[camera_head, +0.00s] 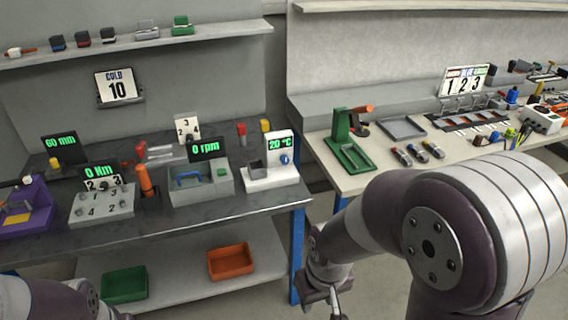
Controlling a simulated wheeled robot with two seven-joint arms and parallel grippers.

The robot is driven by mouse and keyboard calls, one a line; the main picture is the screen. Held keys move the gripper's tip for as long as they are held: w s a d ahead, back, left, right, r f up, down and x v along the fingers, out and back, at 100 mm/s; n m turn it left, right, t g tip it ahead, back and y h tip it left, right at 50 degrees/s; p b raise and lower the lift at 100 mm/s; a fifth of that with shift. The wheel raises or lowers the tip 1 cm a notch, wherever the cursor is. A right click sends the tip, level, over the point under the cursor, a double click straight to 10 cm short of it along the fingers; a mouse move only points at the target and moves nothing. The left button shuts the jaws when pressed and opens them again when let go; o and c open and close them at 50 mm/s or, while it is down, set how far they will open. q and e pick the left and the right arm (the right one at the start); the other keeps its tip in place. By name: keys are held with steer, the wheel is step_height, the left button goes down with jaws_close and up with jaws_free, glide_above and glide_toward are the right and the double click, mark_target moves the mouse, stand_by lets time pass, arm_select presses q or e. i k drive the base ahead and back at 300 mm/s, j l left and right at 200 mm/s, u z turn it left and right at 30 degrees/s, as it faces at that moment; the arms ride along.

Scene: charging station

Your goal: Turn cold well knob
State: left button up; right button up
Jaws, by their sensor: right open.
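The cold well (268,182) is a white unit at the right end of the dark left bench. Its upright panel shows 20 °C in green, with a blue knob (285,159) below the display. A grey cup-like well (257,169) sits to the knob's left. A wall sign (118,88) reads COLD 10. My right gripper (332,300) is open, low at the bottom edge in front of the bench's right end, apart from the knob and partly cut off. My left arm shows at the lower left corner; its fingers are out of the picture.
Green (125,284) and orange (231,262) bins sit on the lower shelf. A second bench with a green press (349,157) stands at right.

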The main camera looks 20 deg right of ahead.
mark_target(284, 159)
steer(key=i+l, duration=0.65)
steer(key=l, duration=0.15)
steer(key=i+l, duration=0.6)
steer(key=l, duration=0.15)
